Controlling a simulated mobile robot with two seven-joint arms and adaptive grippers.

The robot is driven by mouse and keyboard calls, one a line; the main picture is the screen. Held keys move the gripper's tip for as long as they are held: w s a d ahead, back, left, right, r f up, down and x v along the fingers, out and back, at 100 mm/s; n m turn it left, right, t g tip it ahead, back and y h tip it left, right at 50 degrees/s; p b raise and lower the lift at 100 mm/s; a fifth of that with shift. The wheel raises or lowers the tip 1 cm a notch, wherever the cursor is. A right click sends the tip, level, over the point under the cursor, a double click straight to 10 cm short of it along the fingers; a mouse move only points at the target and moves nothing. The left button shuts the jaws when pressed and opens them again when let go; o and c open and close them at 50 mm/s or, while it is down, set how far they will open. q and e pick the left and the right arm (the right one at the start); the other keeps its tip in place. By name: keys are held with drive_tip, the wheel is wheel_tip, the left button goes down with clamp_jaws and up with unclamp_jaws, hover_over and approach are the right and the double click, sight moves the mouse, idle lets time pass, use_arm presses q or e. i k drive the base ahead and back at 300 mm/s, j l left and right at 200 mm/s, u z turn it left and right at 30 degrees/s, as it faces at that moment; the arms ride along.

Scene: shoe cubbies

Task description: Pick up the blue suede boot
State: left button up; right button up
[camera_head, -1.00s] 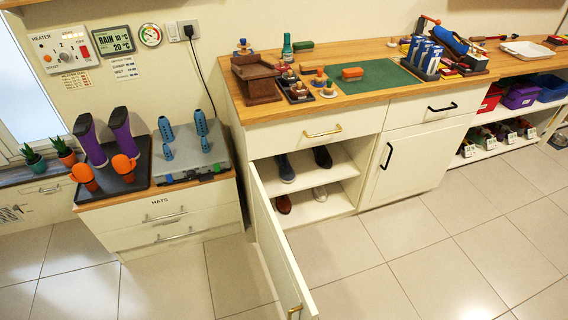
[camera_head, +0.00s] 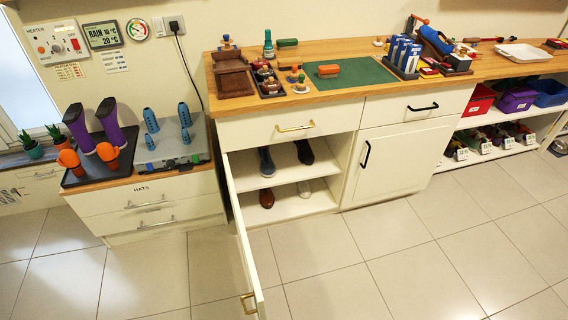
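A dark blue shoe (camera_head: 266,162), which looks like the blue suede boot, stands on the upper shelf of the open cabinet, on the left side. Its toe points out toward the front. A dark shoe (camera_head: 304,152) is to its right on the same shelf. Neither of my grippers is in view.
The cabinet door (camera_head: 243,240) stands swung open toward me, left of the opening. A brown shoe (camera_head: 267,198) and a pale shoe (camera_head: 304,188) sit on the lower shelf (camera_head: 285,206). The countertop (camera_head: 330,98) above holds tools. The tiled floor (camera_head: 370,270) in front is clear.

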sight(268, 169)
drive_tip(key=i+l, duration=0.1)
drive_tip(key=l, duration=0.3)
drive_tip(key=i+l, duration=0.1)
drive_tip(key=l, duration=0.25)
drive_tip(key=i+l, duration=0.15)
drive_tip(key=l, duration=0.25)
drive_tip(key=i+l, duration=0.1)
drive_tip(key=l, duration=0.3)
drive_tip(key=i+l, duration=0.1)
drive_tip(key=l, duration=0.3)
drive_tip(key=i+l, duration=0.1)
drive_tip(key=l, duration=0.25)
drive_tip(key=i+j, duration=0.25)
drive_tip(key=i, duration=0.2)
drive_tip(key=i+j, duration=0.3)
drive_tip(key=i, duration=0.15)
drive_tip(key=i+j, duration=0.25)
drive_tip(key=i, duration=0.2)
